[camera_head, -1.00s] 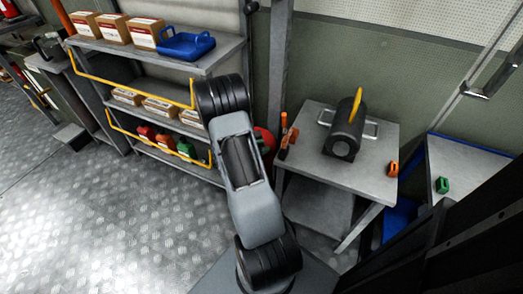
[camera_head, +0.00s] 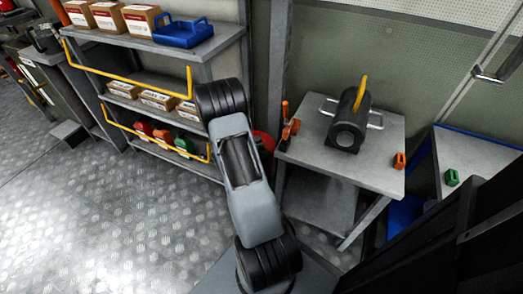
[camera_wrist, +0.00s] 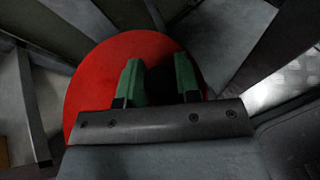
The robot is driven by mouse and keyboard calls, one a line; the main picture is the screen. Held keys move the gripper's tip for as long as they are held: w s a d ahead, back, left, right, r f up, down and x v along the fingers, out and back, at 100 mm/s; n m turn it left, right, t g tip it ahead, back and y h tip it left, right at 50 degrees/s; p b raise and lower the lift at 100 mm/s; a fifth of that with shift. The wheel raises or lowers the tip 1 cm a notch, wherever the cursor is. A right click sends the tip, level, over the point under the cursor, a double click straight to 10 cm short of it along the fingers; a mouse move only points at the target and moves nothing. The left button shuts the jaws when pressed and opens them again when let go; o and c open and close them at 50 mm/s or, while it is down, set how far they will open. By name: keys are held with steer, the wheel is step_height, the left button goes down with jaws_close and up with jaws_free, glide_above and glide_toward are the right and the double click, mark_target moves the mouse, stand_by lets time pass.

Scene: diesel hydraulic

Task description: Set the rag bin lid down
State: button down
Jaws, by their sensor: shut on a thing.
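The rag bin lid is a round red disc (camera_wrist: 88,88) with a dark knob in its middle, filling the centre of the wrist view. My gripper (camera_wrist: 158,77) has green fingers shut on either side of the knob. In the head view only a red edge of the lid (camera_head: 265,141) shows, behind my arm and left of the bench. My gripper is hidden there. I cannot tell whether the lid rests on anything, as its underside is out of sight.
A grey bench (camera_head: 310,148) with a dark cylindrical device (camera_head: 346,130) stands to the right. A shelf rack (camera_head: 160,52) with boxes, a blue tray (camera_head: 183,33) and yellow rails (camera_head: 125,78) is at the left. The front-left floor (camera_head: 90,215) is clear.

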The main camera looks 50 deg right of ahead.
steer(key=shift+f+b, duration=0.6)
steer(key=shift+f, duration=0.05)
stand_by(0.3)
steer(key=c, duration=0.7)
jaws_free()
steer(key=shift+c, duration=0.2)
steer(key=shift+a+r+m+g+y+p, duration=1.15)
steer(key=shift+a+r+p, duration=0.8)
steer(key=shift+a, duration=5.35)
steer(key=s+a+r+m+t+y+p, duration=0.1)
steer(key=a+r+m+t+y+p, duration=0.2)
steer(key=r, duration=1.3)
steer(key=s+a+r+m+t+y+p, duration=0.1)
steer(key=a+r+m+t+y+p, duration=0.2)
steer(key=a+r+p, duration=0.6)
steer(key=s+a+r+m+t+y+p, duration=0.2)
steer(key=a+r+m+y+p, duration=0.3)
steer(key=r+p, duration=1)
step_height(320, 180, up, 9)
steer(key=shift+a+f+t, duration=0.1)
steer(key=shift+a+t, duration=0.45)
steer(key=shift+a, duration=0.55)
